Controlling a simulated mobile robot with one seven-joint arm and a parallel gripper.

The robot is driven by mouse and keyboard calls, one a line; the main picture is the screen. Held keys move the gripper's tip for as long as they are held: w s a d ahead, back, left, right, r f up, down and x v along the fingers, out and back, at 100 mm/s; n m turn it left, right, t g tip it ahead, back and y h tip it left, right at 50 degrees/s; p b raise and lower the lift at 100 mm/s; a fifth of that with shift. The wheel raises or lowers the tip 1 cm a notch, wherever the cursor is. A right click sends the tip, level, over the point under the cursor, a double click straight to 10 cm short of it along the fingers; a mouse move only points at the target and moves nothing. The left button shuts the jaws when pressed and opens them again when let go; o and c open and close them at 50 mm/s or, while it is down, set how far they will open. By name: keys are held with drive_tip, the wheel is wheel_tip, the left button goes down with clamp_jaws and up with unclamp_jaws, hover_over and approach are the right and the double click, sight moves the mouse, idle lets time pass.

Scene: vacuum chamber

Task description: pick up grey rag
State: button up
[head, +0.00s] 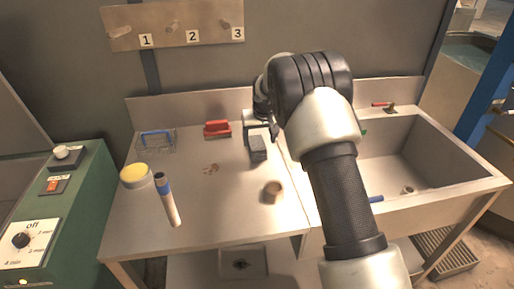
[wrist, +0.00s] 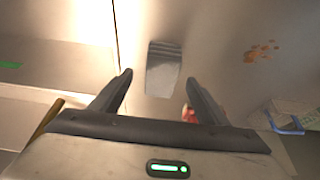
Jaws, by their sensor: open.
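The grey rag (head: 258,149) looks like a small folded grey block on the metal counter, left of the sink. In the wrist view the rag (wrist: 162,70) lies ahead of my gripper, roughly in line with the gap between the fingers. My gripper (head: 262,129) is just behind the rag in the head view, partly hidden by my arm. In the wrist view my gripper (wrist: 158,79) has its two fingers spread with nothing held between them. Contact with the rag cannot be made out.
A red caddy (head: 217,129) stands left of my gripper. A wire basket (head: 156,143), a yellow-topped tub (head: 136,175), a blue-banded tube (head: 168,200) and a brown cup (head: 273,191) are on the counter. Brown stains (head: 211,169) mark it. The sink (head: 405,160) is at right.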

sight(258, 145)
drive_tip(key=shift+x, duration=2.65)
drive_tip(key=shift+s, duration=0.15)
drive_tip(key=c, duration=1.1)
wheel_tip(258, 145, up, 10)
drive_tip(key=shift+c, duration=0.2)
drive_tip(key=o, duration=0.5)
drive_tip(key=c, duration=0.4)
drive_tip(key=shift+s+a, duration=0.1)
drive_tip(key=shift+a, duration=0.05)
